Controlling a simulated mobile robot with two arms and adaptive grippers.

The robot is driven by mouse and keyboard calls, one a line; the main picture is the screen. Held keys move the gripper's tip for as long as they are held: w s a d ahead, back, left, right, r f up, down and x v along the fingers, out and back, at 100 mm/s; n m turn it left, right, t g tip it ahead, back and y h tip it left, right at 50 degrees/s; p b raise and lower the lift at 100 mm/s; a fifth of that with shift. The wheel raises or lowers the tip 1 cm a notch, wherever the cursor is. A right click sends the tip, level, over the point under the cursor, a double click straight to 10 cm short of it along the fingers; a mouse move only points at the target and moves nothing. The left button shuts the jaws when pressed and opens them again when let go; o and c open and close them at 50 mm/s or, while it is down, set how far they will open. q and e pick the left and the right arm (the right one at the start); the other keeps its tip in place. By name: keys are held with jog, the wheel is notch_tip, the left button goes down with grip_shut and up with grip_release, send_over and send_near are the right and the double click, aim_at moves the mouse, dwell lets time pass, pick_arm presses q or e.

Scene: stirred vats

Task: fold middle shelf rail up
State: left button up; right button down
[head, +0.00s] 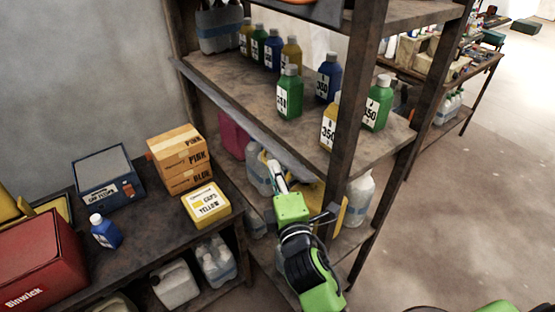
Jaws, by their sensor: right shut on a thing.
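The middle shelf (235,90) of the brown rack holds several bottles. Its rail (225,104) is a grey strip running along the shelf's front edge, from the left post down toward the right post. My right gripper (268,160) reaches up from below with its pale fingers at the rail's lower right part. It is shut on the rail, though the exact contact is small and partly hidden. My green and black right wrist is below it, in front of the lower shelf. My left gripper is not in view.
Green, blue and yellow bottles (289,95) stand on the middle shelf, some near its front edge. A rack post (350,120) rises right of my gripper. Jugs (357,200) stand on the lower shelf. A bench with boxes (180,160) is left; open floor lies right.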

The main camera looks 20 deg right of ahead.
aim_at(276, 158)
notch_tip(276, 158, up, 4)
jog(key=m+g+p, duration=0.1)
jog(key=m+p, duration=0.1)
jog(key=p, duration=0.2)
jog(key=m+g+p, duration=0.1)
jog(key=m+p, duration=0.1)
jog(key=p, duration=0.2)
jog(key=shift+w+m+y, duration=0.1)
jog(key=shift+m+y, duration=0.2)
jog(key=shift+y, duration=0.1)
jog(key=shift+d+r+m+g+p, duration=0.2)
jog(key=shift+m+g+p, duration=0.1)
jog(key=shift+m, duration=0.3)
jog(key=shift+w+d+r+m+g+y, duration=0.1)
jog(key=shift+d+r+m+g+y, duration=0.35)
jog(key=shift+m, duration=0.3)
jog(key=shift+w+d+r+m+g+y, duration=0.1)
jog(key=shift+m+g+y, duration=0.15)
jog(key=shift+m+y, duration=0.4)
jog(key=c, duration=2.4)
grip_release()
jog(key=shift+w, duration=0.1)
